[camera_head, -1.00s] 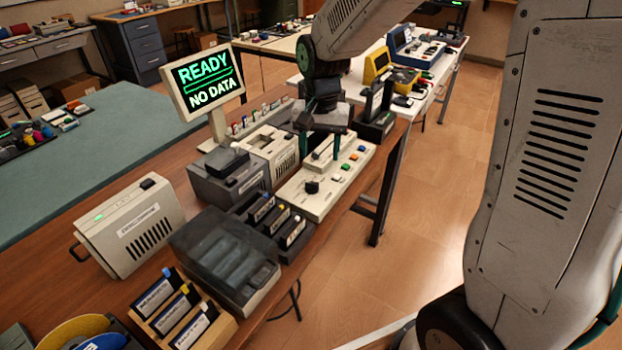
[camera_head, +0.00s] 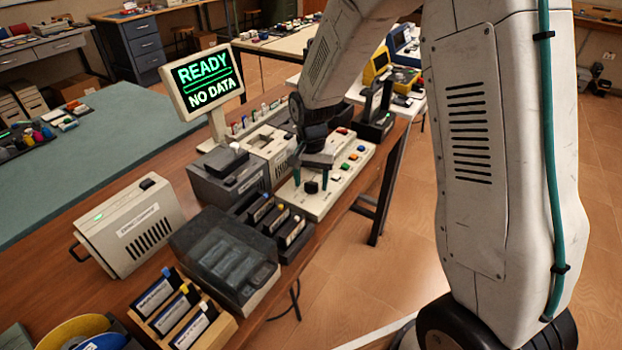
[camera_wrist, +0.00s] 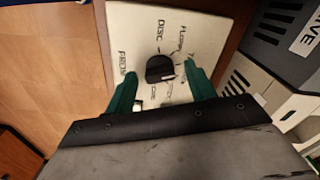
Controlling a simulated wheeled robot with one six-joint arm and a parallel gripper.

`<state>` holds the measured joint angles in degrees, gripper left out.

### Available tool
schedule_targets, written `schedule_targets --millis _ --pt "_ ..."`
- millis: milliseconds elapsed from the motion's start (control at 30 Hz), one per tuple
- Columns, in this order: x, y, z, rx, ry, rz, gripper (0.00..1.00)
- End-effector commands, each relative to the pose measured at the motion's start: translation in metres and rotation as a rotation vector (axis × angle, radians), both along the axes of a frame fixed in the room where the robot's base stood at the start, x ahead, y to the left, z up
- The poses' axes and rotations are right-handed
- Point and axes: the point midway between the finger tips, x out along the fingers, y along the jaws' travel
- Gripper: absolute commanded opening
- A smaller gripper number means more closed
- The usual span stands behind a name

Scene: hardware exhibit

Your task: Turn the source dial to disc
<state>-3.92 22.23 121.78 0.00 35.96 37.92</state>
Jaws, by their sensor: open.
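The source dial (camera_wrist: 160,68) is a black round knob on a cream control panel (camera_wrist: 125,22). In the wrist view, printed labels ring it, with DISC at its upper left; the light pointer mark sits on its lower right. In the head view the dial (camera_head: 311,187) is at the panel's near end, and the panel (camera_head: 318,207) lies on the brown bench. My gripper (camera_wrist: 160,85) is open, its green fingers on either side of the dial. I cannot tell whether they touch it. It also shows in the head view (camera_head: 312,182).
A monitor (camera_head: 205,83) reads READY, NO DATA. Several coloured buttons (camera_head: 353,157) line the panel beyond the dial. Black cartridges (camera_head: 270,215) stand close in front of it. Drive units (camera_head: 228,175) stand to its left. Open floor lies right of the bench.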

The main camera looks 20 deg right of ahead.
Motion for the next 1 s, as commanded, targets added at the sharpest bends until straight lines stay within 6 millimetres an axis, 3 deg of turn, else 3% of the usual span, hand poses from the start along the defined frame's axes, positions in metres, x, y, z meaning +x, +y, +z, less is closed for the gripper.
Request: schedule_targets --millis 167,300,333,667,1000 --pt "-0.0001 -0.0001 0.0001 0.000 0.000 0.000 0.52" --pt "-0.0001 -0.0001 0.0002 0.000 0.000 0.000 0.13" --pt "-0.0001 -0.0001 0.0003 0.000 0.000 0.000 0.10" --pt "0.0000 -0.0001 0.0005 0.000 0.000 0.032 0.10" --pt "-0.0001 -0.0004 0.0006 0.000 0.000 0.243 0.10"
